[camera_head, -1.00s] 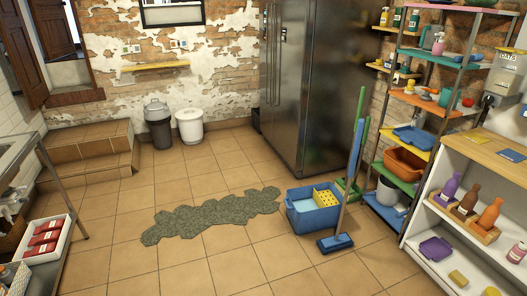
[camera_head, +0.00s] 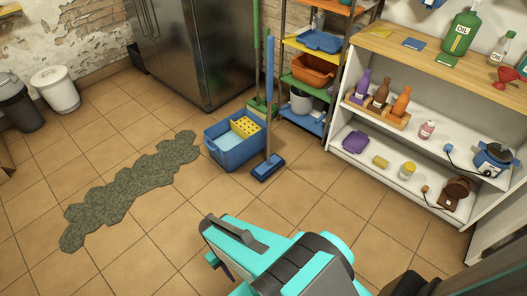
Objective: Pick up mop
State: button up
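The mop (camera_head: 269,110) has a long blue handle and a flat blue head that rests on the tiled floor. It stands nearly upright just right of the blue bucket (camera_head: 236,158), which has a yellow perforated insert. My teal and dark arm (camera_head: 285,262) reaches in from the bottom edge, in front of the mop and well apart from it. The end of my arm points left; its fingers are not clear, so I cannot tell whether my gripper is open.
A green-handled broom (camera_head: 256,60) stands behind the bucket. A metal shelf rack (camera_head: 283,72) and a white shelf unit (camera_head: 342,118) with bottles stand at the right. A steel fridge (camera_head: 195,50) is behind. A grey-green mat (camera_head: 128,183) lies on open floor at left.

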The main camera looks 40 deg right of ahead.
aim_at(273, 162)
jog(key=z, duration=0.15)
jog(key=i, duration=0.85)
jog(key=z, duration=0.1)
